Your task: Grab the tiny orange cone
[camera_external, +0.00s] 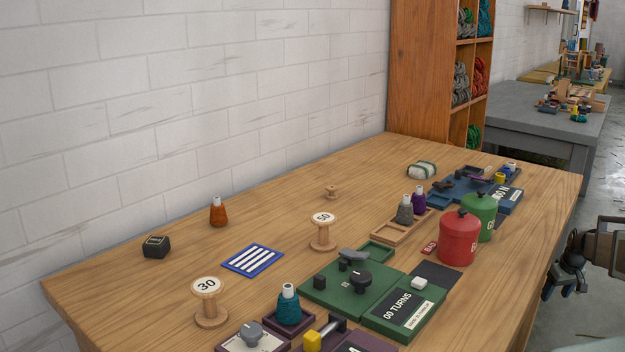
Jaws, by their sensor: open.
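The tiny orange cone (218,212) stands upright on the wooden table (130,287), toward the back left near the white wall, with a pale tip on top. Nothing touches it. My gripper (564,285) is at the right edge of the view, beyond the table's right edge and far from the cone. It is open, with nothing visible between its fingers. Part of my arm is cut off by the frame.
A black block (156,246) stands left of the cone, and a blue striped card (253,260) lies to its right. Wooden spools (209,304), a green box (345,294), a teal cone (289,306) and a red canister (459,240) occupy the front and right. Bare wood surrounds the cone.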

